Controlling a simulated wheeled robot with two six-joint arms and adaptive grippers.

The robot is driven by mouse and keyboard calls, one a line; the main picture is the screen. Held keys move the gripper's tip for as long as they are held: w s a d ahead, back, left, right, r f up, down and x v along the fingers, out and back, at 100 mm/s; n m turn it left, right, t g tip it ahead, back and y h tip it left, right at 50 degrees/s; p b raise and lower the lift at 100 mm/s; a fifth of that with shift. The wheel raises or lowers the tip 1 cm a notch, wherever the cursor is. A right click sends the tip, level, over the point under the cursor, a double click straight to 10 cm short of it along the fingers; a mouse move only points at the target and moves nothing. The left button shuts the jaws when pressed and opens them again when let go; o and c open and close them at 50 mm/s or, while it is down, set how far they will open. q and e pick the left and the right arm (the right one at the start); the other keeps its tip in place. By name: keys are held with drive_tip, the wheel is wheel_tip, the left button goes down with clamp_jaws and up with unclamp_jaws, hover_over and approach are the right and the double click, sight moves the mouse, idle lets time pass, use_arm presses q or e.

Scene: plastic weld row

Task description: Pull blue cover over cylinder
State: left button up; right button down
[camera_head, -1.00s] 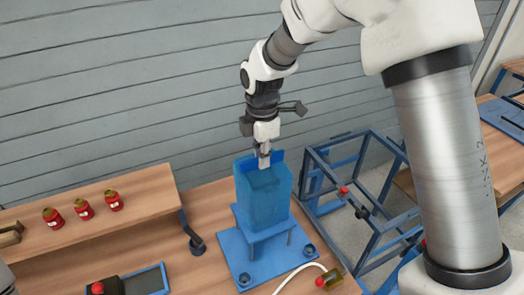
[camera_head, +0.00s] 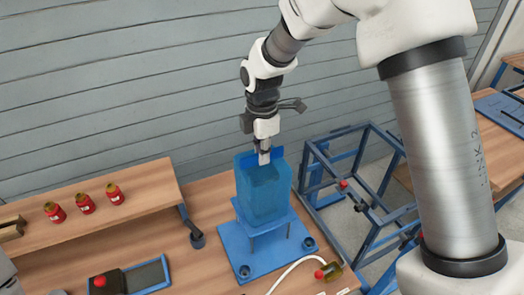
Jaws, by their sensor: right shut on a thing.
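The translucent blue cover (camera_head: 264,194) stands upright on a blue stand (camera_head: 252,246) on the wooden table. My right gripper (camera_head: 264,158) is above the cover, pointing down, shut on the tab at the cover's top rear edge. A cylinder cannot be made out clearly; the cover's tinted walls hide what is inside. Only a small grey-white piece of my left arm (camera_head: 6,275) shows at the left edge, and its gripper is out of frame.
Several red jars (camera_head: 86,204) stand on the raised wooden shelf at left. A blue-edged tray (camera_head: 146,276) and a red button (camera_head: 99,281) are at the front left. A white cable (camera_head: 297,266) runs beside the stand. A blue metal frame (camera_head: 350,190) stands at right.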

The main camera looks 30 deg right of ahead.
drive_tip(key=shift+f, duration=0.35)
drive_tip(key=c, duration=0.7)
unclamp_jaws()
wheel_tip(320, 180, up, 7)
drive_tip(key=p, duration=0.7)
drive_tip(key=shift+r, duration=0.1)
